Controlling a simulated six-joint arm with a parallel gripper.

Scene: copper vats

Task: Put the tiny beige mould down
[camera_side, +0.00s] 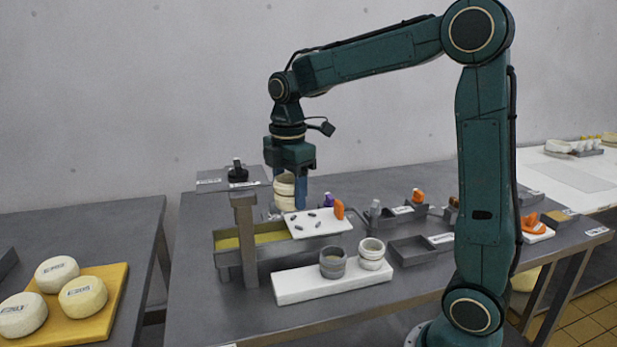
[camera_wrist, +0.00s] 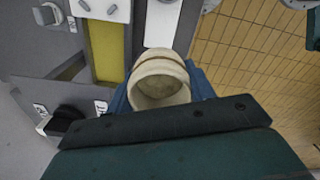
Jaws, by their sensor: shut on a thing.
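My gripper (camera_side: 287,190) is shut on the tiny beige mould (camera_side: 283,186), a ringed cup held in the air. In the wrist view the mould (camera_wrist: 160,80) sits between the blue fingers of my gripper (camera_wrist: 160,95), its open mouth showing. In the side view one finger covers its right side. A long white board (camera_side: 300,288) lies at the front of the table and also shows in the wrist view (camera_wrist: 162,24). A grey mould (camera_side: 332,264) and a whitish mould (camera_side: 371,254) stand on its right part; its left part is bare.
A trough with yellow inside (camera_side: 265,238) stands behind the board, with a small white plate (camera_side: 312,225) bearing small grey pieces across it. A raised grey stand (camera_side: 245,240) with a black knob (camera_side: 238,172) is at the left. Grey trays (camera_side: 420,250) lie to the right.

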